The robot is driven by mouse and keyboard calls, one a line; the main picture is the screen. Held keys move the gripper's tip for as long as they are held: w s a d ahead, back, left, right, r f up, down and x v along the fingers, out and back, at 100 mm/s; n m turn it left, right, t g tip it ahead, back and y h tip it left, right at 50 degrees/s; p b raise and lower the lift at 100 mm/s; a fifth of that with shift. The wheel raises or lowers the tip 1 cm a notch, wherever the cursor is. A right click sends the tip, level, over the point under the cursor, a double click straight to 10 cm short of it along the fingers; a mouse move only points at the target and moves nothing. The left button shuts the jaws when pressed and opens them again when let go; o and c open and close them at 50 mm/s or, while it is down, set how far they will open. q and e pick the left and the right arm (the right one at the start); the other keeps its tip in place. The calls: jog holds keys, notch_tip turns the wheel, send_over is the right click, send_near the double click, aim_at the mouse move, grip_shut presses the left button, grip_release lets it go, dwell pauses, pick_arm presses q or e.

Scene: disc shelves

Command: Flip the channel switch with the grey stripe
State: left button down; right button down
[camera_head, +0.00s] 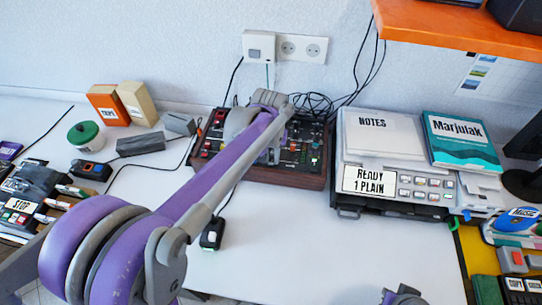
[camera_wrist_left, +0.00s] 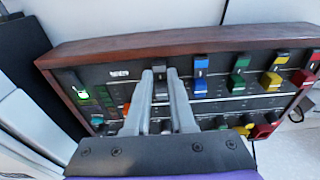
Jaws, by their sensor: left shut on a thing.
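The mixer panel (camera_wrist_left: 112,75) has a dark face in a wooden frame, and it also shows in the head view (camera_head: 312,180), partly behind my left arm. In the left wrist view the fingers of my left gripper (camera_wrist_left: 160,76) are shut on a dark grey switch (camera_wrist_left: 159,73) in the upper row. Its stripe is mostly hidden between the fingers. Blue (camera_wrist_left: 200,64), green (camera_wrist_left: 240,66) and yellow (camera_wrist_left: 279,62) switches stand to its right in the same row. My right gripper's fingers do not show.
A green-lit switch (camera_wrist_left: 84,92) sits at the panel's left. Beside the panel in the head view is a device labelled READY 1 PLAIN (camera_head: 369,181). Black cables (camera_head: 315,103) lie behind the panel. The white table (camera_head: 300,245) in front is mostly clear.

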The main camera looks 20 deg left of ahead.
aim_at(270, 168)
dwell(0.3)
pick_arm(q)
jog(key=c, duration=0.8)
grip_release()
jog(key=shift+o, duration=0.2)
notch_tip(270, 168, up, 11)
jog(key=s+p, duration=0.1)
jog(key=shift+p, duration=0.35)
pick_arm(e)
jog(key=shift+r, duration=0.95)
pick_arm(q)
jog(key=shift+d+f, duration=0.1)
jog(key=s+d+f+m+t+p, duration=0.1)
jog(key=s+p, duration=0.3)
jog(key=s, duration=0.6)
jog(key=s+d+m+t+p, duration=0.2)
jog(key=s+p, duration=0.3)
jog(key=s, duration=0.4)
jog(key=shift+s+d+f+t, duration=0.35)
jog(key=shift+d+f+t, duration=0.05)
jog(key=shift+d, duration=0.05)
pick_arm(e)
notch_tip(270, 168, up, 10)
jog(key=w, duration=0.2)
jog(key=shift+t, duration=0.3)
